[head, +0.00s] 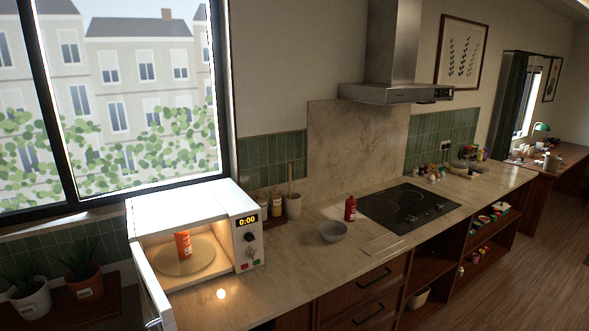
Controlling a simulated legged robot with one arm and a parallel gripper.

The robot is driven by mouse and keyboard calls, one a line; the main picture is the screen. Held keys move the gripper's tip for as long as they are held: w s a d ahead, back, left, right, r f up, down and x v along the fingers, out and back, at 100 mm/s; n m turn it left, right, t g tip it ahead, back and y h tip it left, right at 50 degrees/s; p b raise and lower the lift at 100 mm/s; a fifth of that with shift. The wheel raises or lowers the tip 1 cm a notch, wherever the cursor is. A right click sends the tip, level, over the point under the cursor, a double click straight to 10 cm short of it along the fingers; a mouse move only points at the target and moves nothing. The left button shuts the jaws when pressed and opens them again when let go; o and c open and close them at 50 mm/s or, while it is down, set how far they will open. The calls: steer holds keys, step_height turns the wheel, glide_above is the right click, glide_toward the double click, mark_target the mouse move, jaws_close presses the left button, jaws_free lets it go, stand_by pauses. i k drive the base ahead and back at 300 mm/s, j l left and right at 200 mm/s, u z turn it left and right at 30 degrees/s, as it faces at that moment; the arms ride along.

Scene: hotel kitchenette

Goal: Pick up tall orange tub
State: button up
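The tall orange tub (183,245) stands upright inside the open white microwave (137,215). It is orange-red with a pale label or band and rests on the round turntable (205,258), toward its back left. The microwave door (151,290) is swung open on the left side and reaches toward the front. My gripper is not in view, and nothing is seen touching the tub.
A grey bowl (333,232) and a red bottle (350,209) stand on the counter (290,262) right of the microwave. Beyond them is a black cooktop (408,209). Potted plants (84,282) stand at the left. Counter between microwave and bowl is clear.

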mark_target(184, 249)
steer(key=j+u, duration=0.5)
steer(key=u, duration=0.2)
steer(key=j+u, duration=0.35)
steer(key=k+l, duration=0.05)
steer(key=l, duration=0.05)
